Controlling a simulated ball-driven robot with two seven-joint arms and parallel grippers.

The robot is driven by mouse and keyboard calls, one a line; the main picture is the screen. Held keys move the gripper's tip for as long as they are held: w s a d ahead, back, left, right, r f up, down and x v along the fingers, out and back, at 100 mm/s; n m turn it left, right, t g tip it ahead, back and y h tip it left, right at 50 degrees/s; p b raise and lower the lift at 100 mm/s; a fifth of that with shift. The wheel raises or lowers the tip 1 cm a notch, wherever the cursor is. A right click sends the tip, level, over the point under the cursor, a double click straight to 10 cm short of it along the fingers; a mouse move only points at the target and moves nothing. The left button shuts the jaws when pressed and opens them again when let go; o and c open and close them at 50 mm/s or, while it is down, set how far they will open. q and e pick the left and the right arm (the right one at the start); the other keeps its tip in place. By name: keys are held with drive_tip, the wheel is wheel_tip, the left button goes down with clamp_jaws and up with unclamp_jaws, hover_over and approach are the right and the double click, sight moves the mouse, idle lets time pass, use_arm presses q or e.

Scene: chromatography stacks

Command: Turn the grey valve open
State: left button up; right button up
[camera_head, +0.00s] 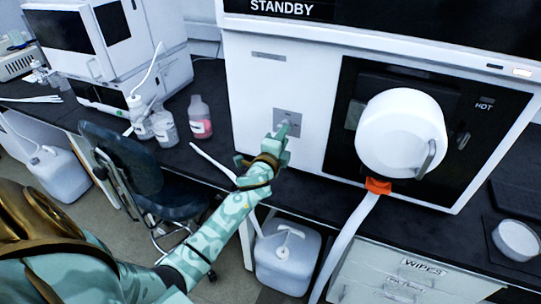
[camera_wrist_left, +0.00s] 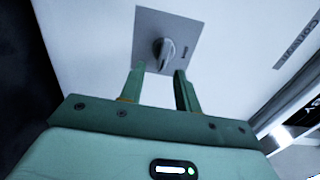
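The grey valve (camera_wrist_left: 164,50) is a small knob with a raised ridge on a square grey plate (camera_wrist_left: 190,30), set in the white front of an instrument. In the head view the plate (camera_head: 296,120) shows left of the black panel, and my gripper partly covers it. My left gripper (camera_wrist_left: 158,80) is open, its two fingers apart and pointing at the plate. The knob shows just beyond the fingertips, between them and nearer the left finger; nothing is held. In the head view my left gripper (camera_head: 285,131) is in front of the plate. My right gripper is not in view.
A large white round cover (camera_head: 400,133) with a handle sticks out from the black panel to the right. An orange clip (camera_head: 378,186) and white hose hang below it. Several bottles, one with pink liquid (camera_head: 200,120), stand left on the dark bench. A chair (camera_head: 125,165) is below.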

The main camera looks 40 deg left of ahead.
use_arm(q)
drive_tip(key=p+v, duration=0.1)
drive_tip(key=v, duration=1.2)
drive_tip(key=s+d+f+n+g+h, duration=0.1)
drive_tip(key=s+d+f+n+g, duration=0.15)
drive_tip(key=f, duration=0.65)
drive_tip(key=s+d+f+n+g+h, duration=0.1)
drive_tip(key=s+f+n+g, duration=0.2)
drive_tip(key=f, duration=0.7)
drive_tip(key=s+d+f+n+g+h, duration=0.15)
drive_tip(key=s+f, duration=0.25)
drive_tip(key=f, duration=0.5)
drive_tip(key=s+d+f+n+g, duration=0.3)
drive_tip(key=s+f+n+g, duration=0.15)
drive_tip(key=s+f, duration=1.15)
drive_tip(key=s+f+g, duration=0.2)
drive_tip(key=s+g, duration=0.3)
drive_tip(key=s, duration=1.6)
drive_tip(key=shift+s+a+f+h, duration=0.25)
drive_tip(key=shift+s+h, duration=0.1)
drive_tip(key=shift+h, duration=0.1)
